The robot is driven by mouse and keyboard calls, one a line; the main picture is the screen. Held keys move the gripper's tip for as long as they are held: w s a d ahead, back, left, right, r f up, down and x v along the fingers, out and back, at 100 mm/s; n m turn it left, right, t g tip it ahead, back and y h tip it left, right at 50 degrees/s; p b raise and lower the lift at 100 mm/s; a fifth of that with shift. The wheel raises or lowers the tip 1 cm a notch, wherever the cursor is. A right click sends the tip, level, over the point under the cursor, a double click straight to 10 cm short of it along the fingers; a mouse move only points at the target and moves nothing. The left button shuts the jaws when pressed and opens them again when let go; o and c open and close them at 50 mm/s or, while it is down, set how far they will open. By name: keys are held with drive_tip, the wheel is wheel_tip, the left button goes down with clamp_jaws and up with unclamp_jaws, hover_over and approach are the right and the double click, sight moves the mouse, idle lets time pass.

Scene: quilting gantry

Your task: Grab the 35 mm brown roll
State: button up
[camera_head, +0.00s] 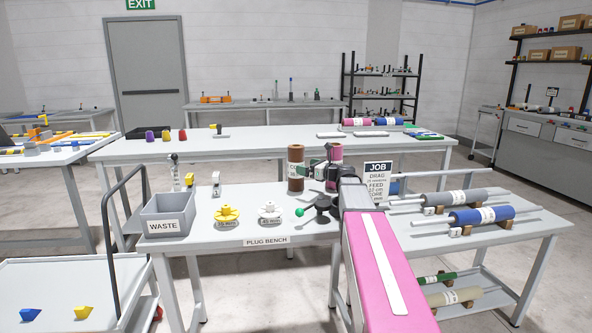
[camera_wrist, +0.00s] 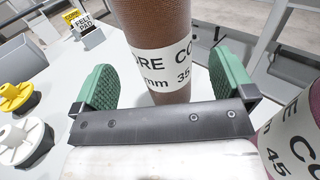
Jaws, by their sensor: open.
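The brown roll (camera_head: 296,183) stands upright on the plug bench with a white label around it. In the wrist view the brown roll (camera_wrist: 165,22) shows "CORE" and "35 mm" on its label. My gripper (camera_head: 311,169) is beside it, to its right in the head view. In the wrist view my gripper (camera_wrist: 163,88) is open, with a green pad on either side of the roll.
A maroon roll (camera_head: 336,151) marked 45 stands close right of my gripper; it also shows in the wrist view (camera_wrist: 301,125). Yellow (camera_head: 228,214) and white (camera_head: 269,213) plugs, a waste bin (camera_head: 168,226) and a job sign (camera_head: 378,178) are on the bench (camera_head: 200,246).

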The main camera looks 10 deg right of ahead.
drive_tip(key=x, duration=0.6)
drive_tip(key=shift+w, duration=0.1)
drive_tip(key=c, duration=1.1)
